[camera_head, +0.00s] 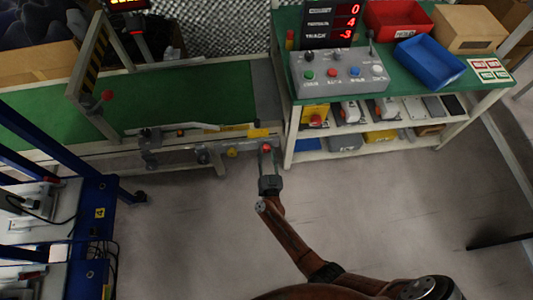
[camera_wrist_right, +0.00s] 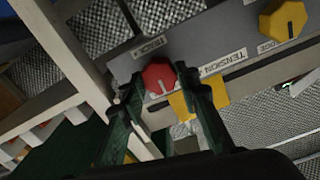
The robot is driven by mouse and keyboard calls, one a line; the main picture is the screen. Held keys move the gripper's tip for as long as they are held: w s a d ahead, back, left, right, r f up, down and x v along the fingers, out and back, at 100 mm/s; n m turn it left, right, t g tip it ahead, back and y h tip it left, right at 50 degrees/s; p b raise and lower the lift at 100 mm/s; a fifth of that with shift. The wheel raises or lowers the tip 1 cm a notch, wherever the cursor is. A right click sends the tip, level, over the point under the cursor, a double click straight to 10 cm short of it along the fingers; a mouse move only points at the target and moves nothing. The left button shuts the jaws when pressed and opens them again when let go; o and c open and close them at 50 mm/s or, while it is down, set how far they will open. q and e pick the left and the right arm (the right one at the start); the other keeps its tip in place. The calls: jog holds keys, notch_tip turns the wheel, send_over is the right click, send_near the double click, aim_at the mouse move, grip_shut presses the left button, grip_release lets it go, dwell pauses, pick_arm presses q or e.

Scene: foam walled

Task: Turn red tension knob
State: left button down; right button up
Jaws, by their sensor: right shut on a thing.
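The red tension knob (camera_wrist_right: 159,77) sits on a grey panel beside the "TENSION" label (camera_wrist_right: 222,64) in the right wrist view. It also shows as a small red spot (camera_head: 266,148) in the head view, on the front rail of the green conveyor bench. My right gripper (camera_wrist_right: 161,88) is shut on the red knob, with one finger on each side of it. In the head view my right gripper (camera_head: 267,160) reaches up to the rail from below. My left gripper is not in view.
A yellow knob (camera_wrist_right: 283,20) is on the same panel, right of the red one. A shelf table (camera_head: 455,110) stands right of the rail, with a button box (camera_head: 340,74), a red bin (camera_head: 398,17) and a blue bin (camera_head: 430,62). A blue-framed rack (camera_head: 95,215) is at left. The floor between is clear.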

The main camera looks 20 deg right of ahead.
jog(key=m, duration=0.2)
jog(key=shift+m, duration=0.4)
jog(key=m, duration=0.3)
jog(key=shift+f, duration=0.1)
jog(key=m, duration=0.3)
jog(key=shift+s+m, duration=0.1)
jog(key=shift+m, duration=0.3)
jog(key=shift+m+y, duration=0.4)
jog(key=shift+m, duration=0.9)
jog(key=shift+a, duration=0.1)
jog(key=o, duration=1.2)
jog(key=shift+c, duration=0.2)
